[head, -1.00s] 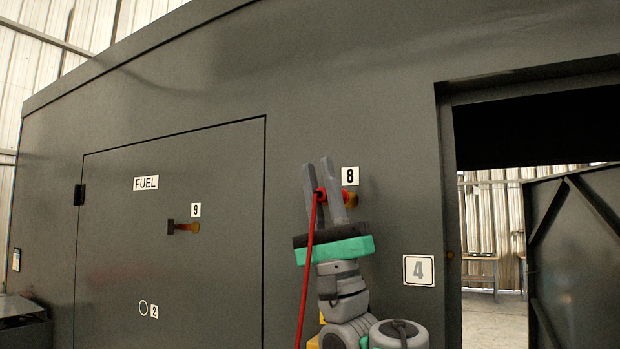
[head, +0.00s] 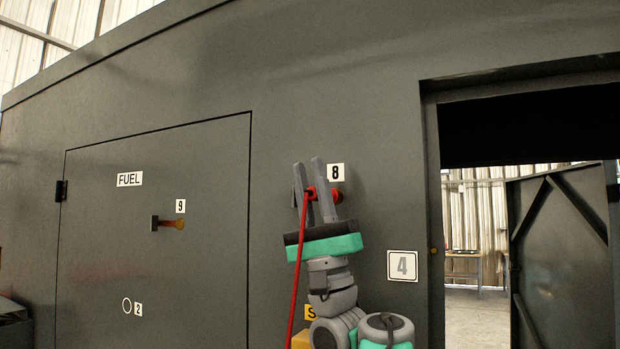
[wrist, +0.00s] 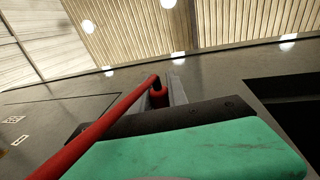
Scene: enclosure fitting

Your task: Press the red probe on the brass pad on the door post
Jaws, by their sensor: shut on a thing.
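My gripper (head: 308,163) is shut on the red probe (head: 311,194), which sits between its grey fingers, and points up in front of the dark wall. A red cable (head: 298,260) hangs from the probe. In the wrist view, the probe (wrist: 159,97) is between the fingers and its cable (wrist: 100,125) runs to the lower left. A small brass spot, apparently the pad (head: 434,251), is on the door post (head: 432,200), right of and lower than my gripper. The probe is apart from it. The pad cannot be made out in the wrist view.
A similar fitting (head: 168,223) by label 9 is on the FUEL door (head: 90,270). The doorway stands open at right.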

